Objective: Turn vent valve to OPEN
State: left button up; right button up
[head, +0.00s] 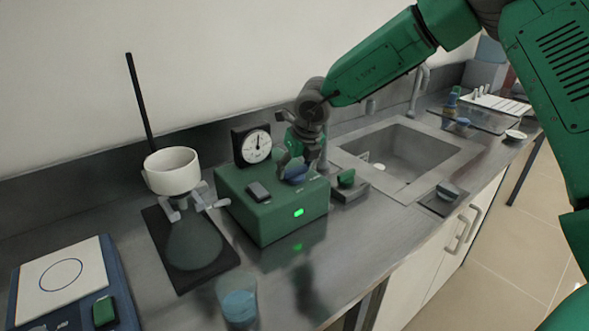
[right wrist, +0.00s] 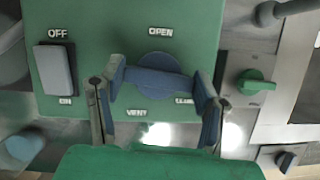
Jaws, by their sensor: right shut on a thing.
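The vent valve is a blue round knob with a bar handle (right wrist: 160,83) on top of the green pump box (head: 262,207). In the right wrist view, OPEN is printed above the knob, VENT below it, and a partly hidden CLOSED label at lower right. The bar lies nearly crosswise, its right end slightly lower. My right gripper (head: 294,168) reaches down over the box and is shut on the bar, one finger at each end. In the head view the gripper partly hides the blue knob. My left gripper is not in view.
A grey rocker switch (right wrist: 55,70) sits left of the valve. A gauge (head: 254,147) stands behind the box. A flask with a white funnel (head: 172,170) stands left, a beaker (head: 238,302) in front. A green knob (head: 346,178) and a sink (head: 400,150) lie right.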

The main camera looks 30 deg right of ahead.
jog(key=m, duration=0.2)
jog(key=m+h+b, duration=0.1)
jog(key=m, duration=0.1)
jog(key=shift+f+g+h, duration=0.2)
jog(key=shift+g+h, duration=0.1)
jog(key=m+h, duration=0.1)
jog(key=m, duration=0.3)
jog(key=shift+g, duration=0.4)
jog(key=m+g+h, duration=0.1)
jog(key=m, duration=0.3)
jog(key=shift+a, duration=0.1)
jog(key=shift+m+g+h+p, duration=0.3)
jog(key=shift+m+g+p, duration=0.45)
jog(key=shift+m, duration=1.35)
jog(key=shift+g, duration=0.25)
jog(key=o, duration=1.2)
jog(key=shift+w, duration=0.1)
jog(key=shift+c, duration=0.2)
